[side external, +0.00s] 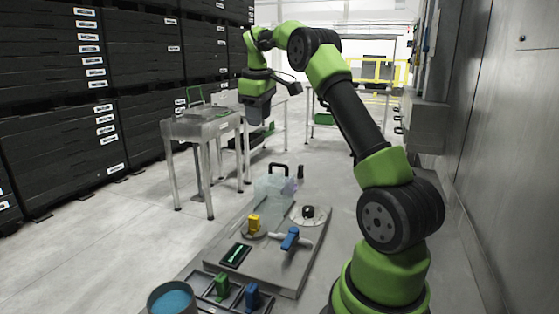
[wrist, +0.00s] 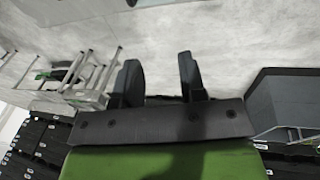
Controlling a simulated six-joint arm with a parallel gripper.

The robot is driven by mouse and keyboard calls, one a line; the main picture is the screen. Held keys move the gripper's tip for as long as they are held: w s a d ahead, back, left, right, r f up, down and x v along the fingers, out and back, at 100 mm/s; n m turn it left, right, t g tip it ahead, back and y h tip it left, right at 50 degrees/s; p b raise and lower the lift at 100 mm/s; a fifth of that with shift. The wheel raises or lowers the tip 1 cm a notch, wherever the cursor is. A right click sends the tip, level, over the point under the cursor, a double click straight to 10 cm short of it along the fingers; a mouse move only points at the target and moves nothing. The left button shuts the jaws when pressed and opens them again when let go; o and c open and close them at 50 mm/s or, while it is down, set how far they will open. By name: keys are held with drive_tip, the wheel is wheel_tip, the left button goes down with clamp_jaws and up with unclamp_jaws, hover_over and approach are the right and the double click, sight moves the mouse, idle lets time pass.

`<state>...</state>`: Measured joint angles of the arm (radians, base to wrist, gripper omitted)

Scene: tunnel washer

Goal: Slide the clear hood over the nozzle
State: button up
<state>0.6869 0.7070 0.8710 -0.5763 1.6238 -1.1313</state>
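A clear hood (side external: 272,187) with a black handle (side external: 278,168) on top stands at the far end of the grey work plate in the side view. I cannot tell which part is the nozzle; it may be hidden by the hood or be one of the small fittings on the plate. My gripper (side external: 258,122) hangs high above and beyond the hood, pointing down, well apart from it. In the wrist view my gripper (wrist: 160,75) has its two dark fingers apart, with only floor showing between them.
The plate (side external: 268,270) carries a yellow piece (side external: 254,224), a blue-handled valve (side external: 290,239), a black knob (side external: 308,211) and a dark panel (side external: 235,255). A tub of blue liquid (side external: 171,301) and green and blue blocks are in front. A steel table (side external: 200,128) stands left.

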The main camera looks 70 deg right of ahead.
drive_tip(key=g, duration=0.1)
approach(280, 165)
drive_tip(key=x, duration=0.8)
drive_tip(key=shift+d+f, duration=0.15)
drive_tip(key=shift+d, duration=0.05)
drive_tip(key=shift+c, duration=0.2)
clamp_jaws()
